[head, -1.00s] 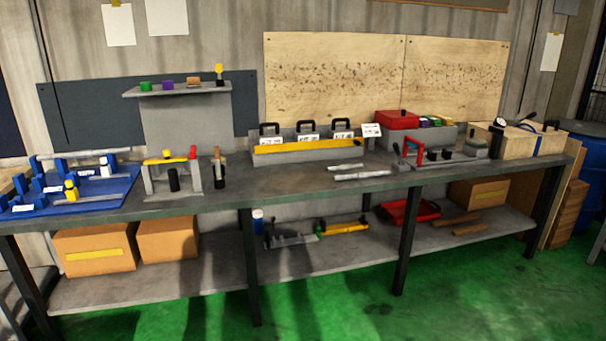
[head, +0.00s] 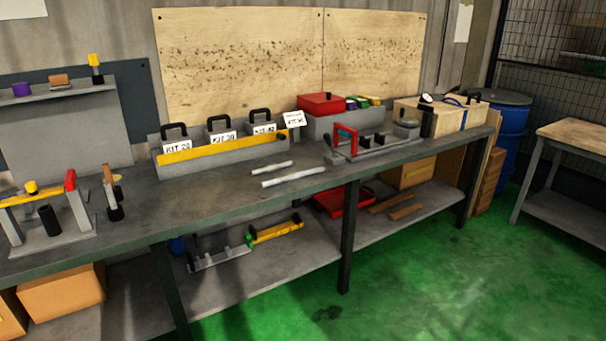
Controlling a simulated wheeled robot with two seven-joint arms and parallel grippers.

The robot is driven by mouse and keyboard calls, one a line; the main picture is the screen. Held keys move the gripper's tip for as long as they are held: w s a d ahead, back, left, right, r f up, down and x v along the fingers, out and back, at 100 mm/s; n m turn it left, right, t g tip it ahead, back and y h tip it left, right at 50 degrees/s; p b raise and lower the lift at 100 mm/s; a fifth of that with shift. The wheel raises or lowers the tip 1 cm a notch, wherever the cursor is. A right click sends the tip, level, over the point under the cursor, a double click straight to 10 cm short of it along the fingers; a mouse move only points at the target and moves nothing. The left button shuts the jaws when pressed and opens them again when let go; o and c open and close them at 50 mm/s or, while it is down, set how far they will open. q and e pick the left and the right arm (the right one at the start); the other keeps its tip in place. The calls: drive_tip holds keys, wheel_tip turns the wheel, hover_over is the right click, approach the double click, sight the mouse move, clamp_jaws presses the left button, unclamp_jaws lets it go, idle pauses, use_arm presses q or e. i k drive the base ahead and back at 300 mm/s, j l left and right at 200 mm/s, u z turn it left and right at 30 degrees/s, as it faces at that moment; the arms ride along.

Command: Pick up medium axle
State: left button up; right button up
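Neither of my grippers is in the head view.
Behind the axles stands a grey rack (head: 226,152) of kit boxes with black handles. A red-handled fixture (head: 346,141) stands to their right, a grey press-like stand (head: 50,230) far left. The lower shelf holds several items. The green floor (head: 400,270) in front is clear.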

sight(297, 175)
drive_tip(key=i+j+z, duration=0.35)
drive_tip(key=i+j, duration=0.3)
drive_tip(key=i, duration=0.25)
drive_tip(key=i+j+z, duration=0.4)
drive_tip(key=i+j, duration=0.45)
